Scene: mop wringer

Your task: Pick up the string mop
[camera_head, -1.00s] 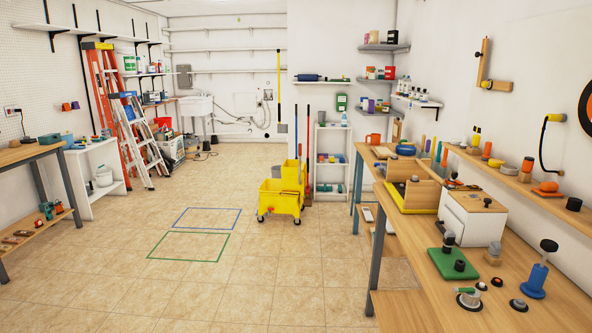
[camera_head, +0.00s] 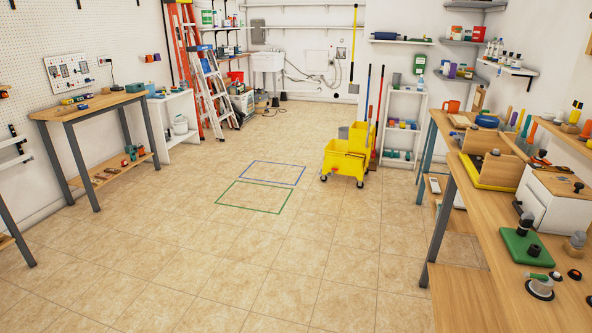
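A yellow wheeled mop bucket with a wringer (camera_head: 345,160) stands on the tiled floor right of centre. A blue-handled pole (camera_head: 368,95) and a red-handled pole (camera_head: 378,112) stand upright at the bucket's right rear. Their lower ends are mostly hidden or too small to make out, so I cannot tell which is the string mop, or whether either stands in the bucket or behind it. Neither of my grippers is in view.
Blue (camera_head: 273,174) and green (camera_head: 254,197) outlined rectangles mark the floor left of the bucket. A cluttered workbench (camera_head: 462,262) lines the right; another bench (camera_head: 95,106) stands left. Ladders (camera_head: 207,85) lean at the back left. The central floor is clear.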

